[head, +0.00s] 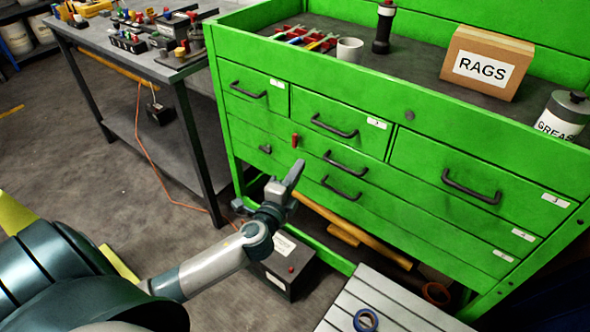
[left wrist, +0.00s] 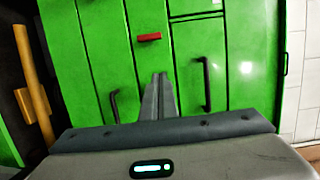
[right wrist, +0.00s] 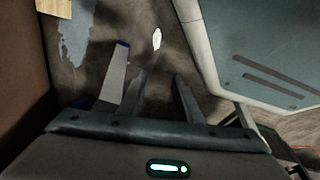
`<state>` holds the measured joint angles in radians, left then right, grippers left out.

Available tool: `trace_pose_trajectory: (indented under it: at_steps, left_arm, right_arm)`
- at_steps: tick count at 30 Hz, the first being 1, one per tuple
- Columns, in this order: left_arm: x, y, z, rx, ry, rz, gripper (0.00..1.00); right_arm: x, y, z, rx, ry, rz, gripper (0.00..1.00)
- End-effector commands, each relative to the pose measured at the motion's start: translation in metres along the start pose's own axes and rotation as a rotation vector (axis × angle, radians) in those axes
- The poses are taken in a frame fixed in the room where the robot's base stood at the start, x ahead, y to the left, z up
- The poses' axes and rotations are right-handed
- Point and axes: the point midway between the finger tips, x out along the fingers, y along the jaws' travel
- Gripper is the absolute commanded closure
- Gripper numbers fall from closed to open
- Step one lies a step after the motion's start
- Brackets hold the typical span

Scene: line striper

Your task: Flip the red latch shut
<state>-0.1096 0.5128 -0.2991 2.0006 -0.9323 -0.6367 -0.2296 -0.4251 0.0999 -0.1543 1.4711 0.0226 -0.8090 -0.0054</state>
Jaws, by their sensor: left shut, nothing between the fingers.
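The red latch (head: 295,140) is a small bar on the green cabinet's front, between the left and middle drawers. It stands upright in the head view and also shows in the left wrist view (left wrist: 149,37), crosswise in the tilted picture. My left gripper (head: 298,165) is shut and empty, its tips just below the latch in the head view. In the left wrist view its fingers (left wrist: 160,78) are together, with a gap between the tips and the latch. My right gripper (right wrist: 159,77) shows only in the right wrist view, open and empty over the floor.
The green cabinet (head: 262,140) has several drawers with protruding black handles (head: 336,127). On top are a mug (head: 350,49), a RAGS box (head: 487,62) and a GREASE can (head: 565,115). A workbench (head: 130,55) stands left. A dark box (head: 285,268) sits below my left arm.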

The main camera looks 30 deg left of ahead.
Motion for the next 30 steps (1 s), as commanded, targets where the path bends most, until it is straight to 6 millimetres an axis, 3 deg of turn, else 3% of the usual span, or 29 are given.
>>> trace_pose_trajectory:
  at_steps: [8, 14, 21, 30]
  left_arm:
    - [0.045, -0.002, 0.000, 0.001, -0.001, -0.001, 1.00]
    - [0.078, -0.002, 0.001, 0.001, -0.001, -0.001, 1.00]
    - [0.085, 0.000, 0.030, 0.003, -0.002, 0.001, 1.00]
    - [0.087, 0.000, 0.040, 0.000, 0.000, 0.001, 1.00]
  right_arm:
    - [0.008, 0.001, 0.008, 0.000, 0.001, 0.001, 0.69]
    - [0.007, 0.001, -0.007, -0.002, 0.040, 0.001, 0.69]
    - [0.008, -0.002, -0.011, -0.004, 0.065, -0.002, 0.69]
    - [0.008, -0.008, -0.007, -0.006, 0.067, -0.008, 0.69]
